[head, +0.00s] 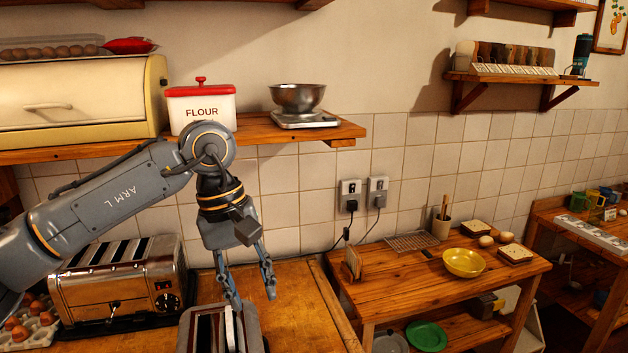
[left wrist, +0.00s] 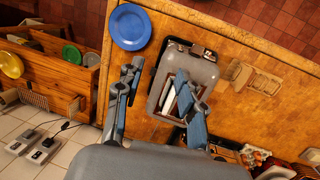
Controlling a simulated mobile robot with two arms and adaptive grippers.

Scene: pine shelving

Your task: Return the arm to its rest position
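My left arm (head: 110,195) reaches in from the left, bent at the elbow in front of the wall shelf. My left gripper (head: 256,300) hangs from it, fingers pointing down and apart, with nothing between them. It is above a grey toaster (head: 192,332) at the bottom edge of the head view. In the left wrist view the fingers of my left gripper (left wrist: 162,82) are spread over the same toaster (left wrist: 192,70), with pale slices in its slot area. Whether the fingers touch the toaster is unclear. My right gripper is not in view.
A chrome toaster (head: 118,282) and an egg tray (head: 30,325) stand left on the counter. The wall shelf (head: 300,133) holds a flour tin (head: 200,108) and a scale with bowl (head: 298,97). A blue plate (left wrist: 130,27) lies beside the grey toaster. A side table (head: 400,280) stands right.

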